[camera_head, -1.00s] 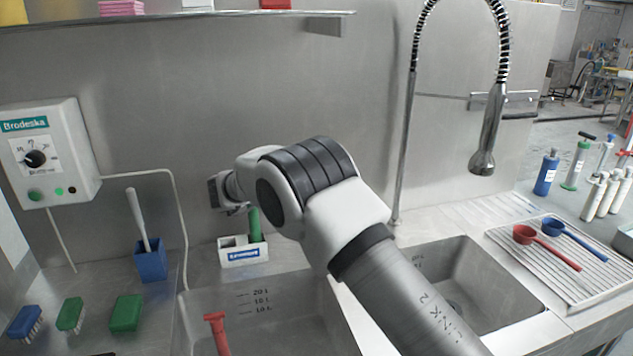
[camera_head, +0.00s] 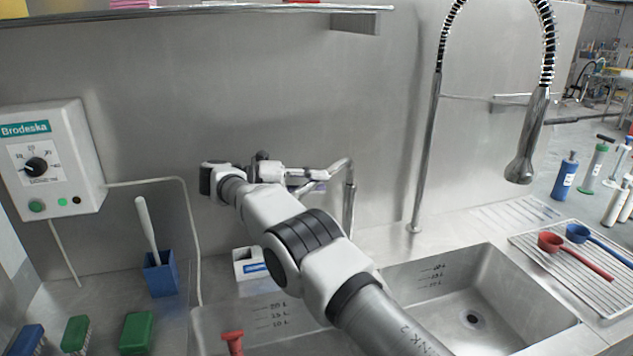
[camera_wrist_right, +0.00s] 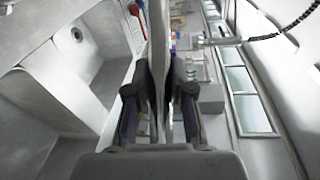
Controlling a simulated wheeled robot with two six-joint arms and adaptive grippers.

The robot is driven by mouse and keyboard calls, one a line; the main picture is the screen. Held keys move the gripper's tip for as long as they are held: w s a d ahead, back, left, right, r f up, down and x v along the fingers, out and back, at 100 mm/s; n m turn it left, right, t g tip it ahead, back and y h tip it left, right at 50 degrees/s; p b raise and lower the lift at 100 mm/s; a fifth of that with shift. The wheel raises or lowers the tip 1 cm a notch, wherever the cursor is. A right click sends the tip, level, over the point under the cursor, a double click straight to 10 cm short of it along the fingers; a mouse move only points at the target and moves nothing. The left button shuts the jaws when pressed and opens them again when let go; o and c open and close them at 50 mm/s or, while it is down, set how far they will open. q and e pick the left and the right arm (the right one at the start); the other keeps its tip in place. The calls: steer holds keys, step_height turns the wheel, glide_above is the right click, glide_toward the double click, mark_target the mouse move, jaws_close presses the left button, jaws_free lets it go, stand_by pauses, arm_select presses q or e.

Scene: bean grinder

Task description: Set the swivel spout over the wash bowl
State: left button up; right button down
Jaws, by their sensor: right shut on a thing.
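The swivel spout (camera_head: 341,164) is a thin metal tube bending off the top of an upright post (camera_head: 349,210) by the back wall. My right gripper (camera_head: 305,178) is shut on the spout's arm, left of the post. In the right wrist view the spout's pale tube (camera_wrist_right: 158,60) runs between the two dark finger pads (camera_wrist_right: 158,95). Two sink bowls show: a left one (camera_head: 205,325), partly hidden by my right arm, and a right one (camera_head: 505,290) with a drain. I cannot tell which is the wash bowl. My left gripper is out of view.
A tall sprayer hose (camera_head: 425,150) stands right of the spout, its spray head (camera_head: 521,168) hanging above the right side. A white caddy (camera_head: 243,262) sits behind the left bowl. A red handle (camera_head: 233,340) rises in the left bowl. A rack (camera_head: 570,255) holds scoops.

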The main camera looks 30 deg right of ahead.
steer(key=c, duration=1)
jaws_free()
steer(key=shift+w+d, duration=0.1)
steer(key=shift+d, duration=0.05)
